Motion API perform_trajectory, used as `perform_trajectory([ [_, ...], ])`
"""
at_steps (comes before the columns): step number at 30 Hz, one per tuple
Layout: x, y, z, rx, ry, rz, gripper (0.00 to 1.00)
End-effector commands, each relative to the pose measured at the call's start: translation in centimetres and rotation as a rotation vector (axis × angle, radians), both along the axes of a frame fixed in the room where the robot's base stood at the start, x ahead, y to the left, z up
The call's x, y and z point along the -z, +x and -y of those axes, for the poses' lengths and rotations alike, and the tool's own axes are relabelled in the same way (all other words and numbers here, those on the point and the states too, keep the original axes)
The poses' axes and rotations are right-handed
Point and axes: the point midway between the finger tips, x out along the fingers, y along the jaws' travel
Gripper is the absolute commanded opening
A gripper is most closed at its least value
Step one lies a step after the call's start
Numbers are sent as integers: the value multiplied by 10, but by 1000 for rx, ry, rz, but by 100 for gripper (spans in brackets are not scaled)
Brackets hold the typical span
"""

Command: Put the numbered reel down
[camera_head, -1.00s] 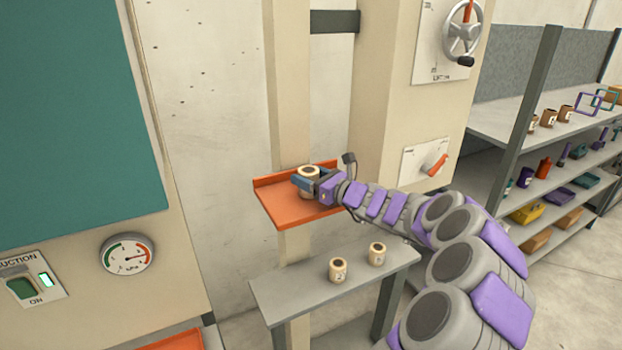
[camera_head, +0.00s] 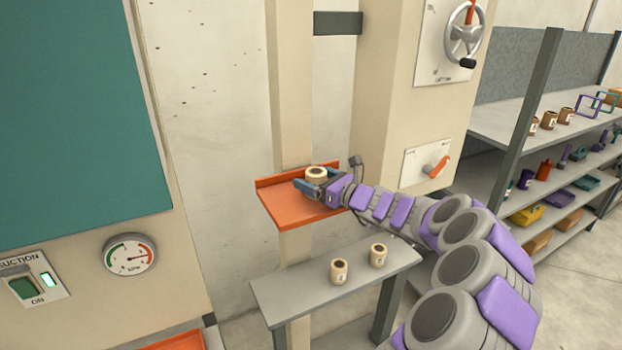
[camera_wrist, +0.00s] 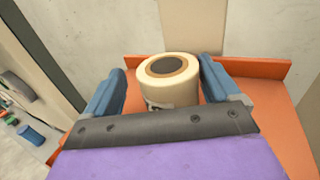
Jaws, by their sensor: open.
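The numbered reel (camera_head: 316,173) is a cream cylinder with a tan ring and dark centre on top. It stands upright on the orange tray (camera_head: 290,209), near its back edge. In the wrist view the reel (camera_wrist: 168,82) is between the two blue fingers of my gripper (camera_wrist: 166,88), with a gap on each side. A dark mark shows low on its front, partly hidden by my gripper's body. My gripper (camera_head: 316,187) is open around the reel in the head view.
Two similar reels, one left (camera_head: 339,271) and one right (camera_head: 378,255), stand on the grey bench (camera_head: 300,290) below the tray. A beige machine column with a handwheel (camera_head: 463,42) rises behind on the right. Shelves (camera_head: 500,120) with several items stand far right.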

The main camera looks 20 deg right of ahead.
Motion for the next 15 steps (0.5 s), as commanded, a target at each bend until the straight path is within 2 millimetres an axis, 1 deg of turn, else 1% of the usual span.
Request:
perform_trajectory([
  [3, -3, -19, 12, 5, 2, 4, 89],
  [10, -1, -62, 30, 5, 1, 1, 89],
  [15, -2, -85, 35, 3, -2, 0, 89],
])
